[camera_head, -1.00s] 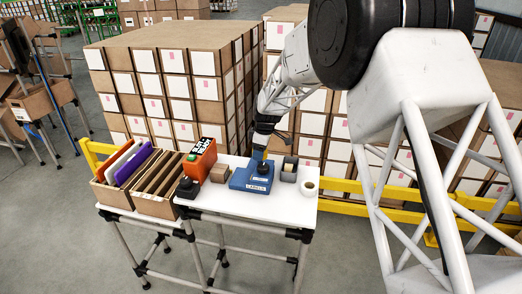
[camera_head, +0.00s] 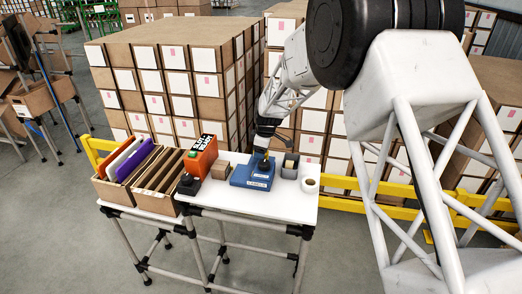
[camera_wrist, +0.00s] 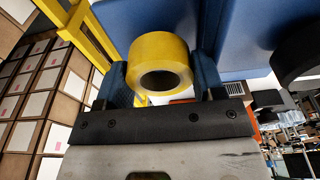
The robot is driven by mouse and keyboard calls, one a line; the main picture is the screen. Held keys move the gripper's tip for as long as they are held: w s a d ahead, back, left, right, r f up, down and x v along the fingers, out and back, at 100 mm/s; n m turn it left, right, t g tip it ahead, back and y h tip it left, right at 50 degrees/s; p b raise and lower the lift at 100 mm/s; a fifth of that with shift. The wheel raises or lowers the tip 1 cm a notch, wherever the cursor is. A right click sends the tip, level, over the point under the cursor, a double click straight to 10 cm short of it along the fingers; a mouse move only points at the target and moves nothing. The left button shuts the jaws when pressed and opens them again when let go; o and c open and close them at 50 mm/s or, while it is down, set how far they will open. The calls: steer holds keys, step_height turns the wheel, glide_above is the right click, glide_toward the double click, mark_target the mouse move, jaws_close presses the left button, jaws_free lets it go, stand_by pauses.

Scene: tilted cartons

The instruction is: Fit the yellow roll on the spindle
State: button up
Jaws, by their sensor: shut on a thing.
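In the wrist view my gripper (camera_wrist: 163,78) is shut on the yellow roll (camera_wrist: 160,48), one blue finger on each side. The roll's dark hole faces the camera. A blue body (camera_wrist: 225,22) fills the upper part of that view, close behind the roll. In the head view my gripper (camera_head: 262,149) points down just over the blue labelled dispenser (camera_head: 243,177) on the white table. The roll is too small and covered there to make out clearly. I cannot pick out the spindle, nor tell whether the roll is around it.
A grey open box (camera_head: 290,166) and a white roll (camera_head: 310,184) stand right of the dispenser. A small brown carton (camera_head: 221,170), an orange box (camera_head: 199,156) and a black item (camera_head: 188,185) stand left. A file crate (camera_head: 150,204) is beyond them. The white table's (camera_head: 265,206) front strip is clear.

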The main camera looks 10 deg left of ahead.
steer(key=shift+f, duration=0.85)
steer(key=shift+f, duration=0.15)
stand_by(0.6)
steer(key=o, duration=0.8)
steer(key=c, duration=0.3)
steer(key=shift+o, duration=0.2)
steer(key=shift+s, duration=0.1)
steer(key=shift+o, duration=0.3)
steer(key=shift+r, duration=4.1)
